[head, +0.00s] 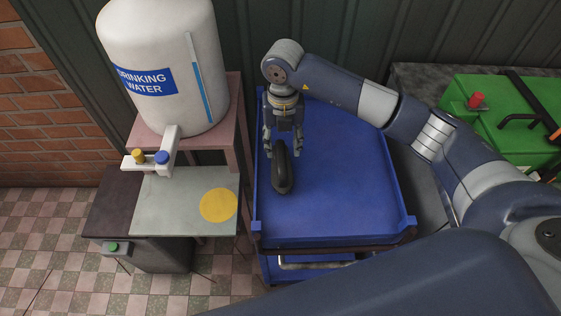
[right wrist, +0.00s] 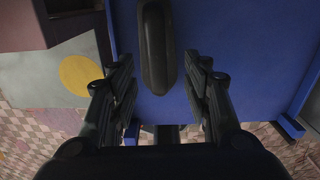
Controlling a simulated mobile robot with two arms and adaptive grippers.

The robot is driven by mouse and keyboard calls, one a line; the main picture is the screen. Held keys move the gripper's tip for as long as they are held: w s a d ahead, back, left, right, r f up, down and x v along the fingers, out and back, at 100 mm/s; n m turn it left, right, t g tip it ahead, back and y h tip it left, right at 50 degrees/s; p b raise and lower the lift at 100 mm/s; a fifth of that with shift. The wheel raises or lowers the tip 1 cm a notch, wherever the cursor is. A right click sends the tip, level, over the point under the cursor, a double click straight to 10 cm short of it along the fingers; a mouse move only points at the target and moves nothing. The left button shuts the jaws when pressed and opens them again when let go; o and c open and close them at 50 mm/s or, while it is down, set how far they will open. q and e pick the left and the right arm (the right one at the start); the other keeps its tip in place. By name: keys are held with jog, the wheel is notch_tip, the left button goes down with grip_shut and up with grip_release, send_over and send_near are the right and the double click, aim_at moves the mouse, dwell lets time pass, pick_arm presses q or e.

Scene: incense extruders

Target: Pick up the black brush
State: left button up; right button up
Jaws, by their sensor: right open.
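The black brush (head: 282,170) lies lengthwise on the blue tray top of a cart (head: 340,215), near its left side. My right gripper (head: 283,150) is over the brush's far end in the head view, fingers pointing down and apart. In the right wrist view the brush (right wrist: 157,50) lies ahead, between the lines of the two open fingers of the right gripper (right wrist: 160,85). No hold on the brush shows. My left gripper is not in view.
A white drinking water tank (head: 165,60) with taps stands left of the cart on a pink stand. A grey table with a yellow disc (head: 218,205) is below it. A green machine (head: 500,120) stands at the right. The cart's right half is clear.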

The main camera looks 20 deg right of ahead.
aim_at(281, 156)
jog(key=shift+f, duration=0.75)
jog(key=f+p, duration=0.1)
jog(key=f, duration=0.3)
jog(key=shift+a+f+p, duration=0.2)
jog(key=shift+p, duration=0.1)
jog(key=shift+f, duration=0.4)
jog(key=shift+c, duration=0.6)
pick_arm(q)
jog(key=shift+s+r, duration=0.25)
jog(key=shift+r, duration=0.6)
pick_arm(e)
grip_shut()
